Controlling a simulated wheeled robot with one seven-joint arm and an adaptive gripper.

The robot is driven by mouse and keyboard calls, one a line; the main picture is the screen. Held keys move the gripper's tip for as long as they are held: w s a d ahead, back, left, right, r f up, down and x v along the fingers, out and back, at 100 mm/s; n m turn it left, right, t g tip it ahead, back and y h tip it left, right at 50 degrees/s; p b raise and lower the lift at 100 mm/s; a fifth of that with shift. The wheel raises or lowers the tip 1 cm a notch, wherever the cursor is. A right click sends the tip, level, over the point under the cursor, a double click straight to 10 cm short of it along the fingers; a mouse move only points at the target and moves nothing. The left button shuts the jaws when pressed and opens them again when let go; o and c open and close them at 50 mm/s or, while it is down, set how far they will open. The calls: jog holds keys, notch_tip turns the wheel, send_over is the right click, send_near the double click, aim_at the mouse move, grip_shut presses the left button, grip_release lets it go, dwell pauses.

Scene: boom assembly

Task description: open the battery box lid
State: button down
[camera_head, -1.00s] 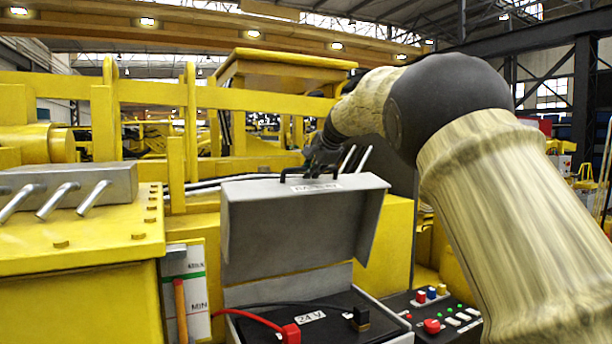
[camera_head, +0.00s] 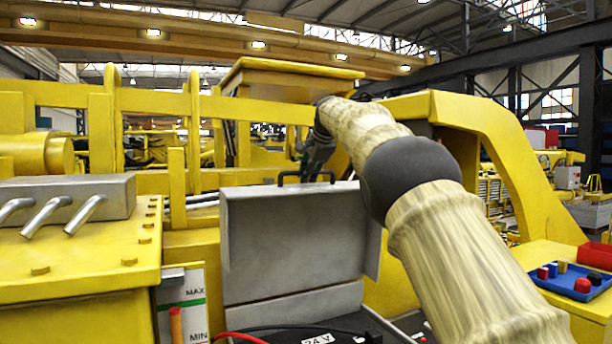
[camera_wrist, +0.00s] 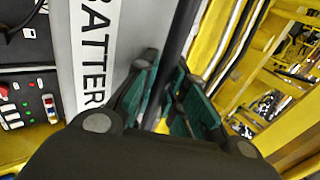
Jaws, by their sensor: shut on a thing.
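The grey battery box lid (camera_head: 292,240) stands raised, close to upright, above the box in the head view. Its inner face is toward me. The dark lid handle (camera_head: 306,177) is on its top edge. My gripper (camera_head: 318,162) is at that handle, partly hidden by my arm. In the wrist view the green-padded fingers (camera_wrist: 172,100) close around the dark handle bar (camera_wrist: 181,38), beside the lid's "BATTERY" label (camera_wrist: 98,55). Below the lid, the black battery (camera_head: 345,326) with a "24 V" label shows at the picture's bottom edge; most of the box is cut off.
Yellow machine beams and rails (camera_head: 150,100) run behind the lid. A grey block with pipes (camera_head: 75,200) and a MAX/MIN gauge (camera_head: 185,305) are at left. A blue tray (camera_head: 575,283) with small coloured parts and a red bin (camera_head: 597,255) are at right.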

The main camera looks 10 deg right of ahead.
jog(key=shift+w, duration=0.1)
dwell(0.3)
jog(key=c, duration=1.5)
grip_release()
jog(key=shift+o, duration=0.2)
jog(key=v, duration=1.2)
